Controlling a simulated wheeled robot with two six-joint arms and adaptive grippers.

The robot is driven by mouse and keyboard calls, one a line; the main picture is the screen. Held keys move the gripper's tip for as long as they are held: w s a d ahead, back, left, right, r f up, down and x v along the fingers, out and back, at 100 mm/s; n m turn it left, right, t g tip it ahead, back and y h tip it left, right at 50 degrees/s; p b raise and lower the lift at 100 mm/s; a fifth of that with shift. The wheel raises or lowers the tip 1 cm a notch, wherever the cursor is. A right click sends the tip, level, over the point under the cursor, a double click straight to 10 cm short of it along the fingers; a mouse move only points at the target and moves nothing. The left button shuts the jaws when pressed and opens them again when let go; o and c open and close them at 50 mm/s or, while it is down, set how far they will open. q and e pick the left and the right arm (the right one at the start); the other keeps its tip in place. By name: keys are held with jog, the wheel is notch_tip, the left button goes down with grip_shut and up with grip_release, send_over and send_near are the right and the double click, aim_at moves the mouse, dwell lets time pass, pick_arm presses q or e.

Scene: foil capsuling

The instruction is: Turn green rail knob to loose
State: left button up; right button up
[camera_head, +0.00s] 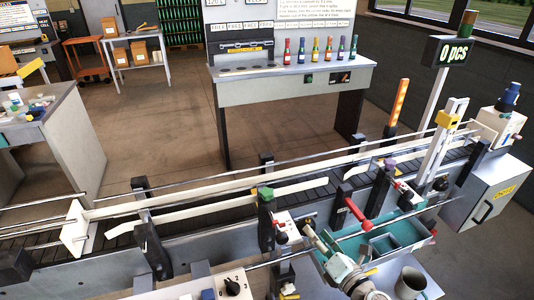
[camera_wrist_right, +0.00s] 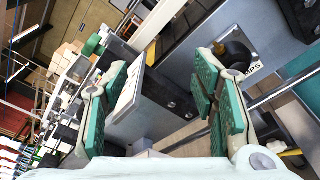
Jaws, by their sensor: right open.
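The green rail knob (camera_head: 265,193) sits on top of a black post beside the conveyor, near the middle of the head view. A small green shape that looks like this knob (camera_wrist_right: 92,45) shows at upper left in the wrist view, beyond the left finger. My right gripper (camera_head: 318,236) is in front of the conveyor, to the right of and below the green knob, apart from it. In the wrist view its green-padded fingers (camera_wrist_right: 160,78) are wide apart with nothing gripped between them. My left gripper is not in view.
The conveyor's guide rails (camera_head: 200,190) run across the scene. A purple knob (camera_head: 390,163) tops another post to the right. A red handle (camera_head: 356,213) stands close to my right gripper. A metal cup (camera_head: 410,283) and a control box (camera_head: 232,287) are in front.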

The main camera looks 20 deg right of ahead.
aim_at(267, 192)
jog(key=a+r+n+y, duration=0.3)
jog(key=a+r+n, duration=0.4)
jog(key=n, duration=0.5)
jog(key=x, duration=0.9)
jog(key=b+x, duration=0.1)
jog(key=x, duration=0.3)
jog(key=shift+w+d+r, duration=0.3)
jog(key=shift+w+d, duration=0.05)
jog(key=shift+w, duration=0.05)
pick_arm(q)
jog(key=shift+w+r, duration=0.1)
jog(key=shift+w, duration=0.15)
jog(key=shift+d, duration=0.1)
